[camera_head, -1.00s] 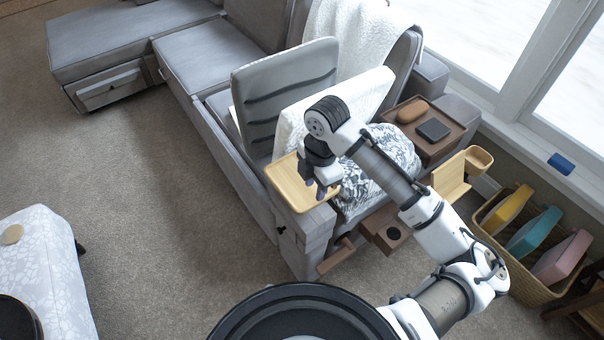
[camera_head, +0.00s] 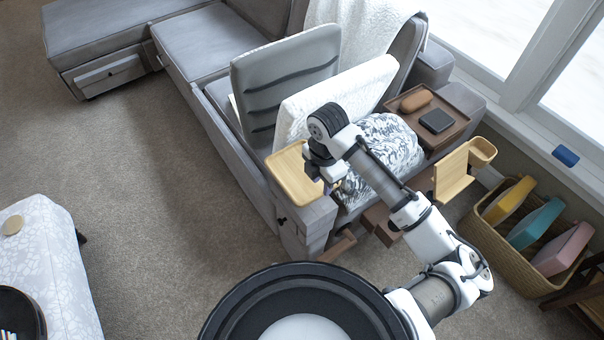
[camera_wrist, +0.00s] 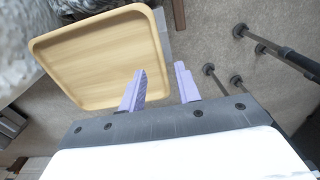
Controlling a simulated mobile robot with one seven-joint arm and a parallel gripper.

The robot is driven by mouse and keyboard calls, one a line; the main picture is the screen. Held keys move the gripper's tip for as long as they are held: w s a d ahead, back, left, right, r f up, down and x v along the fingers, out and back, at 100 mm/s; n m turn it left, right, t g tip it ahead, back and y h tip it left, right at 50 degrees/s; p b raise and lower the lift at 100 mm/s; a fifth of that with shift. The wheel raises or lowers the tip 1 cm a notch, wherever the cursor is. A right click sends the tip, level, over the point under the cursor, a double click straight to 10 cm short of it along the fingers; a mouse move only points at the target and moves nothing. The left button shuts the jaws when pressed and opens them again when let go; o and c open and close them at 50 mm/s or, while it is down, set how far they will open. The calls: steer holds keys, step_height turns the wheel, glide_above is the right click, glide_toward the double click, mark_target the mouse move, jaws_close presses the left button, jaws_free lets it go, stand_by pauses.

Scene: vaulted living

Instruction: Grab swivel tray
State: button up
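The swivel tray is a light wooden tray (camera_head: 287,170) with a raised rim, on the end of the grey sofa's arm. It also fills the upper left of the wrist view (camera_wrist: 95,55). My gripper (camera_head: 337,184) is at the tray's right edge in the head view, where the fingertips are small and hard to see. In the wrist view, my gripper (camera_wrist: 162,84) is open and empty. Its left purple finger overlaps the tray's edge and its right finger is over the carpet. The rim passes between them in the picture; I cannot tell the height gap.
The grey sofa (camera_head: 215,50) carries cushions and a patterned pillow (camera_head: 392,140). A dark brown tray (camera_head: 455,112) holds two items. A wicker basket (camera_head: 490,235) stands at the right. A white patterned table (camera_head: 50,245) is lower left. Open carpet (camera_head: 150,190) lies left of the sofa.

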mark_target(321, 193)
step_height(321, 193, down, 3)
steer(key=shift+s+d+f, duration=0.1)
steer(key=shift+f+p, duration=0.2)
steer(key=shift+p, duration=0.55)
stand_by(0.6)
steer(key=shift+c, duration=0.4)
jaws_close()
